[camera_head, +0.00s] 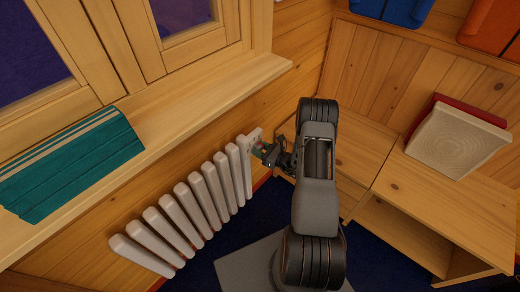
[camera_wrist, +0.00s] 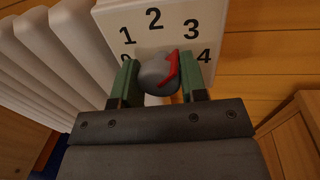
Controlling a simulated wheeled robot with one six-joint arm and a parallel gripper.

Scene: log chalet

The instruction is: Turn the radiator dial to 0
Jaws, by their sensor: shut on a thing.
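The radiator dial (camera_wrist: 152,75) is a grey round knob with a red pointer (camera_wrist: 172,70) in the wrist view. The pointer lies on the knob's right side, its upper end towards the 3. A white plate (camera_wrist: 172,38) behind it carries the numbers 0 to 4, with the 0 partly hidden by my left finger. My gripper (camera_wrist: 158,76) is shut on the dial, one green-padded finger on each side. In the head view my gripper (camera_head: 268,153) is at the right end of the white radiator (camera_head: 190,212), by the plate (camera_head: 251,138); the dial is hardly visible there.
A window sill (camera_head: 180,105) juts out above the radiator, with a teal folded thing (camera_head: 70,165) on it. A wooden bench (camera_head: 430,205) stands to the right, bearing a cream and red block-like thing (camera_head: 455,140). Dark blue floor lies below.

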